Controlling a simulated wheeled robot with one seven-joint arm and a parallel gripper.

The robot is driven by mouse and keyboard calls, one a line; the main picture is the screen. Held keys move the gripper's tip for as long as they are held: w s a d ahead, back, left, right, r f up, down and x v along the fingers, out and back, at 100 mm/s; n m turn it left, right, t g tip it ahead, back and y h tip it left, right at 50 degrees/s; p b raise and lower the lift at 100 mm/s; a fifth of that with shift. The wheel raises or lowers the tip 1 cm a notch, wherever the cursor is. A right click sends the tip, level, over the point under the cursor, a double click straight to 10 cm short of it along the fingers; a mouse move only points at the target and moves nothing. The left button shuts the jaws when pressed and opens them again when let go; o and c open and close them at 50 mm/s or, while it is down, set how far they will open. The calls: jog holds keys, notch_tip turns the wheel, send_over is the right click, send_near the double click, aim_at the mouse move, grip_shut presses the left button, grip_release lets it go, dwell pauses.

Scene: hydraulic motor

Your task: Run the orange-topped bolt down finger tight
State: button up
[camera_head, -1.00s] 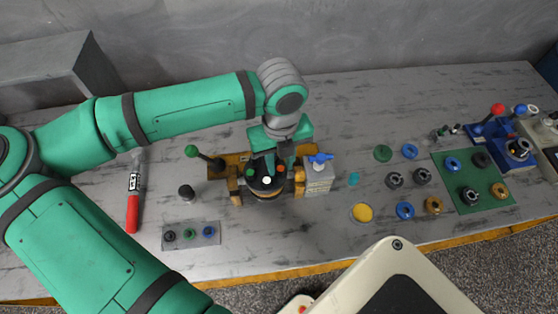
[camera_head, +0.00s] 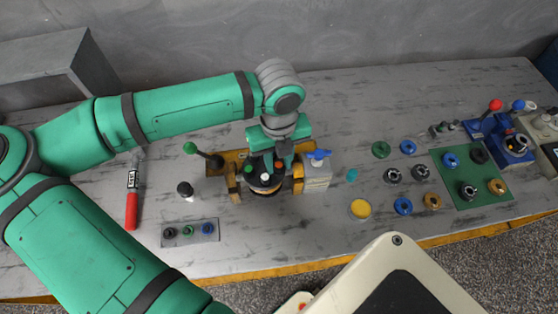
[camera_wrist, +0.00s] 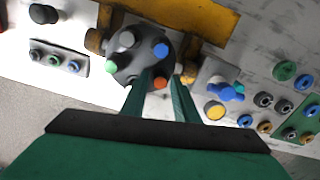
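The orange-topped bolt (camera_wrist: 160,83) stands in the round dark face of the hydraulic motor (camera_wrist: 132,68); it also shows in the head view (camera_head: 279,165). Green-, white- and blue-topped bolts stand around the same face. My gripper (camera_wrist: 164,80) points down at the motor. Its two green fingers are apart, with the orange top showing between them, nearer the left finger. I cannot tell whether a finger touches the bolt or how far its tips stand above it. In the head view my gripper (camera_head: 275,152) partly hides the motor's far side.
A grey block with a blue handle (camera_head: 318,172) stands right of the motor. A green-knobbed lever (camera_head: 192,148) and a black knob (camera_head: 185,189) are on the left. A small tray (camera_head: 190,232) lies in front. Several rings and a green mat (camera_head: 483,200) lie farther right.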

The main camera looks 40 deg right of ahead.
jog(key=c, duration=0.6)
jog(key=m, duration=0.3)
jog(key=shift+m, duration=0.3)
jog(key=shift+w, duration=0.1)
jog(key=shift+m, duration=0.3)
jog(key=shift+r+m, duration=0.1)
jog(key=shift+m, duration=2.1)
jog(key=o, duration=0.6)
jog(key=shift+w, duration=0.1)
jog(key=shift+s, duration=0.2)
